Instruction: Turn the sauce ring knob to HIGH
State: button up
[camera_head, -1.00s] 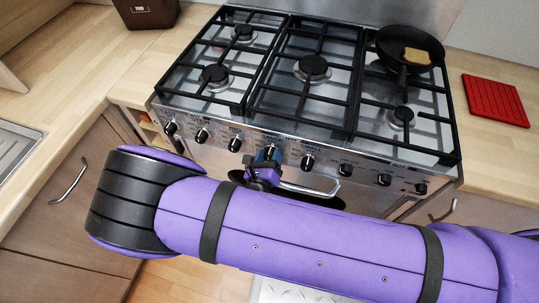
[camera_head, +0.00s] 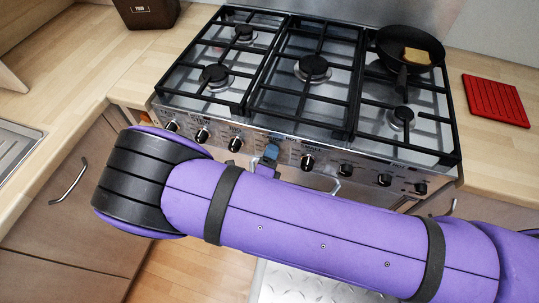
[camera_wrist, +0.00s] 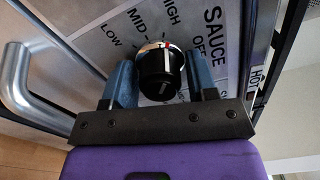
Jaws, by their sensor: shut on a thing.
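The sauce ring knob (camera_wrist: 161,76) is black with a silver base ring and a red mark on its rim. In the wrist view it sits between my gripper's two blue fingers, which are shut on its sides. The panel (camera_wrist: 103,48) around it reads SAUCE, OFF, HIGH, MID and LOW. The red mark points up and slightly right, on the side of HIGH and OFF; its exact setting is hard to tell. In the head view my gripper (camera_head: 268,157) is at the cooker's front panel, partly behind my purple arm, and hides the knob.
Other knobs line the panel, with one (camera_head: 307,162) just right of my gripper and one (camera_head: 235,145) to its left. The oven handle (camera_wrist: 22,80) lies close at left in the wrist view. A frying pan (camera_head: 425,60) with bread stands on the hob.

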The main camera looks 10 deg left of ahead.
jog(key=shift+s+n, duration=0.1)
jog(key=shift+n, duration=0.6)
jog(key=o, duration=0.7)
jog(key=s, duration=1)
jog(key=shift+s+a, duration=0.35)
jog(key=shift+a, duration=0.1)
jog(key=shift+s, duration=0.15)
